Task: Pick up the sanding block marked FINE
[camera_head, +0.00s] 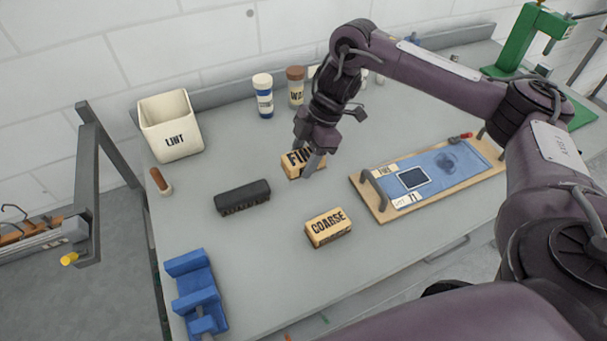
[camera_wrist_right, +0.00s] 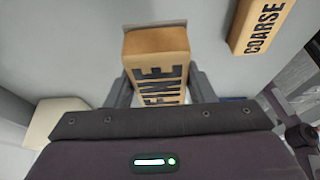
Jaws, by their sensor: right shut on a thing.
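The sanding block marked FINE (camera_head: 292,166) is tan with black letters and sits between the fingers of my right gripper (camera_head: 305,165). In the right wrist view the FINE block (camera_wrist_right: 157,65) stands between the two dark fingers (camera_wrist_right: 157,92), which are shut on its sides. Part of the block is hidden by the fingers in the head view. I cannot tell whether it touches the table. The block marked COARSE (camera_head: 328,228) lies on the table in front of it, and also shows at the upper right of the right wrist view (camera_wrist_right: 262,22). My left gripper is not in view.
A dark brush (camera_head: 242,197) lies left of the FINE block. A wooden board with a blue sheet (camera_head: 430,172) lies to the right. A blue holder (camera_head: 195,290) is at the front left.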

